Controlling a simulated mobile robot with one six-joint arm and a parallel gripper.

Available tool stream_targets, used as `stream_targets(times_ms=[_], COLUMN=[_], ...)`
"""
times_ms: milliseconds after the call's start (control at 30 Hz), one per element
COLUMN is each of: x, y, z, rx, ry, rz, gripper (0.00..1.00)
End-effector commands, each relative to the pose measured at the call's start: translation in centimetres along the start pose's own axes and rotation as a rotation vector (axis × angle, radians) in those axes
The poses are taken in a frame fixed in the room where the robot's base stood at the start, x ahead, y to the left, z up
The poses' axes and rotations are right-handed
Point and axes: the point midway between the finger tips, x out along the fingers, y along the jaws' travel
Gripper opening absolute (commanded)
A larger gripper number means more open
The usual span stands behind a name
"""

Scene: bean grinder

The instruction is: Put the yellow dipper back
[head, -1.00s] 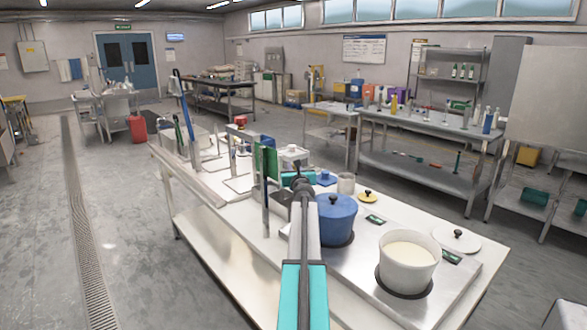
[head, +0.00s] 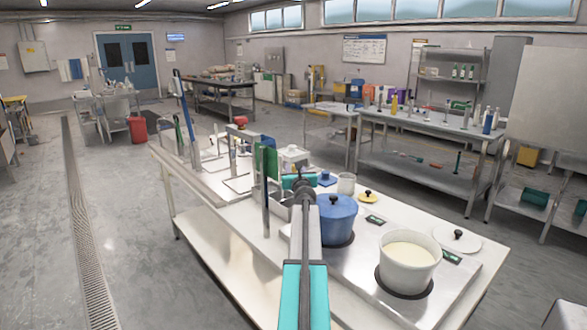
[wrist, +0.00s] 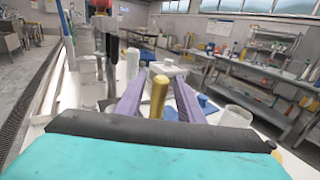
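A yellow-gold upright handle (wrist: 158,98), seemingly the yellow dipper, stands between the two purple fingers of my gripper (wrist: 160,92) in the wrist view. Narrow gaps show on both sides of the handle, so the fingers look open around it. Its lower part is hidden behind the gripper's dark edge. In the head view my arm covers much of the gripper, and the dipper cannot be made out. A green upright panel (head: 267,162) is left of my gripper in the head view.
A blue lidded pot (head: 337,215) stands close right of my arm. A white pot with pale contents (head: 408,268), a white lid (head: 457,240), a small yellow lid (head: 367,197) and a clear jar (head: 346,183) are also on the table. Tall posts stand farther left.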

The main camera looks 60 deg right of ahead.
Motion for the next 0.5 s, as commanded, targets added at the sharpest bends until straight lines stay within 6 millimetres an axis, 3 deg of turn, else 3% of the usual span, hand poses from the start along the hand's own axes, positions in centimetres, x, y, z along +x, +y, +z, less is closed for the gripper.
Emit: stream_targets(times_ms=[500], x=[-5.0], y=[0.0], z=[0.0], rx=[0.000], ry=[0.000], rz=[-0.001], gripper=[0.34])
